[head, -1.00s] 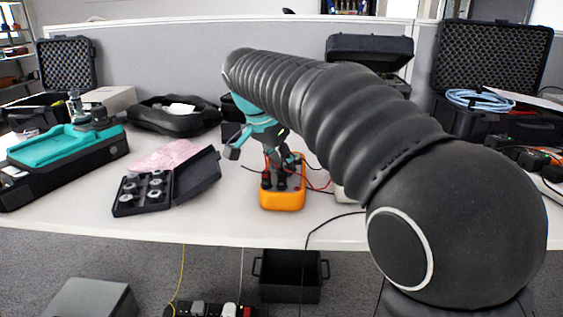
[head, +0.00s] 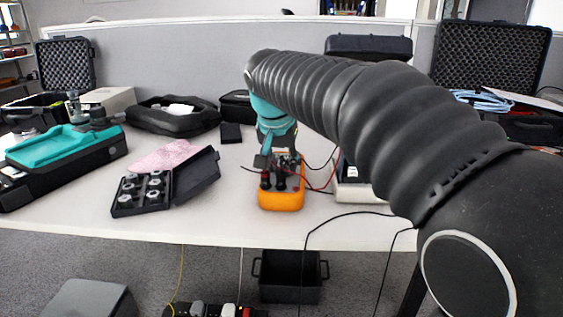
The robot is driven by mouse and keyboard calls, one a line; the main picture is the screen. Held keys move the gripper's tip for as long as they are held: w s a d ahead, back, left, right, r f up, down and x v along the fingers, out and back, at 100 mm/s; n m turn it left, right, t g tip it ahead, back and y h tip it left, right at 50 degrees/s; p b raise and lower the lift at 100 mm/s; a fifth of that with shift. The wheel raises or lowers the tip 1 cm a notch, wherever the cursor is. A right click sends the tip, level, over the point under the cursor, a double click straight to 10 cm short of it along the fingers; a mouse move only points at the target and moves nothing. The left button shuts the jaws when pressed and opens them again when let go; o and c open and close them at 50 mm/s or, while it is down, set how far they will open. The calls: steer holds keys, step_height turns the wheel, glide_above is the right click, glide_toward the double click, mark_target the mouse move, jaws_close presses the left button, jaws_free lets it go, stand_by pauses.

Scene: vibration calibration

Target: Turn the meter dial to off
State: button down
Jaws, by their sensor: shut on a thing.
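The orange meter (head: 281,200) lies on the white table near its front edge, with dark plugs and red and black leads on it. My gripper (head: 279,163), teal and dark, reaches down from above onto the far part of the meter. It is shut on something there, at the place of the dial. The dial itself is hidden behind the fingers and plugs, so its setting cannot be read.
An open black case with several round metal pieces (head: 150,193) lies left of the meter. A pale device (head: 362,190) stands close on its right, partly behind my arm. A black bin (head: 290,277) stands on the floor below.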

steer(key=shift+d+n+y, duration=0.1)
steer(key=shift+n+y, duration=0.2)
steer(key=shift+n, duration=0.5)
steer(key=shift+f, duration=0.1)
steer(key=c, duration=0.7)
jaws_free()
steer(key=shift+c, duration=0.2)
steer(key=v, duration=1.2)
